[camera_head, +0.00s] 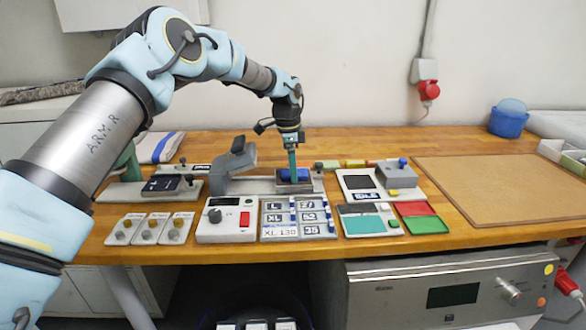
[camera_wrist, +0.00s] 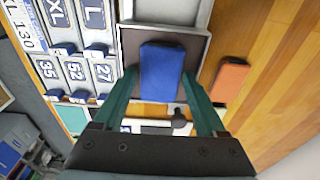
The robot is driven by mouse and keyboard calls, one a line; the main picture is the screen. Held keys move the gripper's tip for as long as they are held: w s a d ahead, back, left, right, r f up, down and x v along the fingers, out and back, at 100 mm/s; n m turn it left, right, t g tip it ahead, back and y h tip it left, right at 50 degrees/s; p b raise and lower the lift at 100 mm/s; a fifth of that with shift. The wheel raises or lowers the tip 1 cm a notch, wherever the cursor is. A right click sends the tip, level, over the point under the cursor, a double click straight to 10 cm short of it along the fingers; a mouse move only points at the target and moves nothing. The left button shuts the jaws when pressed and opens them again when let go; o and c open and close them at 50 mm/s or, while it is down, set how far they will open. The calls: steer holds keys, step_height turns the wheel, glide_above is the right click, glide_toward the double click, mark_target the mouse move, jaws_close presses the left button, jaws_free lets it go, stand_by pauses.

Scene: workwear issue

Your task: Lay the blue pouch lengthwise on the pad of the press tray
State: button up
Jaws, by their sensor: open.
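The blue pouch (camera_wrist: 161,72) lies flat on the dark pad (camera_wrist: 128,45) of the press tray (camera_wrist: 208,45). In the head view the pouch (camera_head: 295,174) has its long side left to right, in line with the tray (camera_head: 283,188) and the grey press (camera_head: 235,165) at its left. My gripper (camera_wrist: 159,76) is open, with one teal finger on each side of the pouch and narrow gaps showing. In the head view my gripper (camera_head: 292,166) points down right over the pouch. Whether a finger touches the pad cannot be told.
Size-label bins (camera_head: 280,218) stand in front of the tray, and a white device with a red switch (camera_head: 226,220) is front left. An orange block (camera_wrist: 231,78) lies behind the tray. A grey scale-like unit (camera_head: 372,188) stands right. A brown board (camera_head: 500,185) offers clear room.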

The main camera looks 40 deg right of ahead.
mark_target(289, 172)
step_height(289, 172, up, 12)
steer(key=b, duration=0.3)
steer(key=shift+w+a, duration=0.35)
steer(key=shift+a, duration=0.05)
